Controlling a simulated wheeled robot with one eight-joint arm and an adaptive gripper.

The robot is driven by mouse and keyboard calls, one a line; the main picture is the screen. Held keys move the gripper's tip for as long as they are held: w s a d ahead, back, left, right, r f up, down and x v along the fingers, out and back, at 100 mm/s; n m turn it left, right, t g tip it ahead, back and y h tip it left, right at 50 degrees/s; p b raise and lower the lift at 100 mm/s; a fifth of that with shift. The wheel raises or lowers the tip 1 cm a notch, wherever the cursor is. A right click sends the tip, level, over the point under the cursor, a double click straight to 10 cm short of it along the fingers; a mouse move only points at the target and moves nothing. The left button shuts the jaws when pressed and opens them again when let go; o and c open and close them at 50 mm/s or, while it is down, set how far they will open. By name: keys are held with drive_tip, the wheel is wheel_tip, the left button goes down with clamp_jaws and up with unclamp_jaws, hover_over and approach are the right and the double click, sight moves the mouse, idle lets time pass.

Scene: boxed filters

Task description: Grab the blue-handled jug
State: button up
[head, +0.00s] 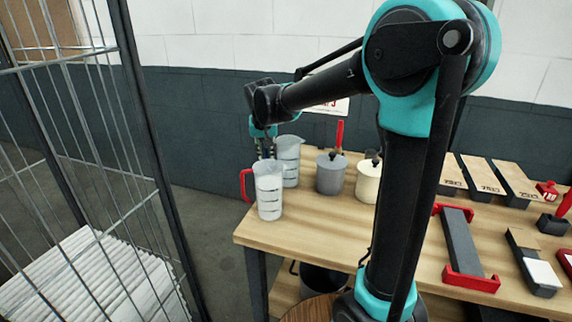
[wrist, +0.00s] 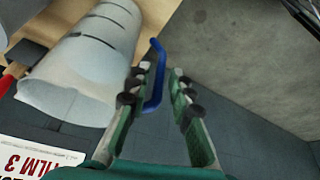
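The blue-handled jug (wrist: 82,62) is a translucent measuring jug with dark marks, large at the left of the wrist view. Its blue handle (wrist: 157,75) shows between my two fingers, close against the left one. In the head view the same jug (head: 290,160) stands at the table's left end, behind the red-handled jug (head: 269,190); its handle is hidden there. My gripper (wrist: 164,74) is open, with a gap between the handle and the right finger. In the head view my gripper (head: 265,148) is at the jug's left side, pointing down.
A grey canister (head: 331,175) and a cream canister (head: 368,182) stand to the right on the wooden table (head: 300,225). Sanding blocks and red-ended tools lie farther right. A wire cage (head: 100,160) stands at the left, with open floor between it and the table.

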drive_tip(key=shift+x, duration=1.45)
drive_tip(key=shift+c, duration=0.2)
clamp_jaws()
